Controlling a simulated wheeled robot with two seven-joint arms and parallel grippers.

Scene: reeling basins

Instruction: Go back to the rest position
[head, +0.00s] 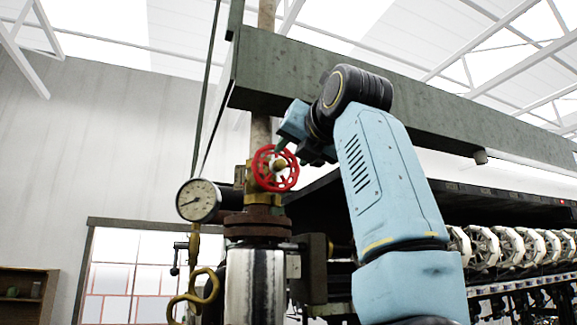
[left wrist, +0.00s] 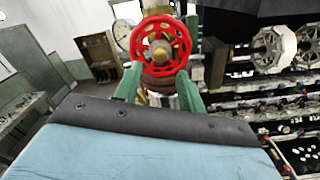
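The red valve handwheel (head: 292,178) sits on a brass valve on the vertical pipe in the head view. It also shows in the left wrist view (left wrist: 141,36), just beyond my fingertips. My left gripper (head: 283,147) is at the upper edge of the wheel in the head view, partly hidden by my wrist. In the left wrist view the green fingers of my left gripper (left wrist: 158,78) stand apart with nothing clearly held between them. I cannot tell whether a finger touches the wheel. My right gripper is in neither view.
A round pressure gauge (head: 198,200) is left of the valve. A rusty flange (head: 257,226) and brass pipe fitting (head: 205,290) lie below. A long green beam (head: 290,75) runs overhead. A reeling machine with white reels (head: 483,248) fills the right. Open air lies to the left.

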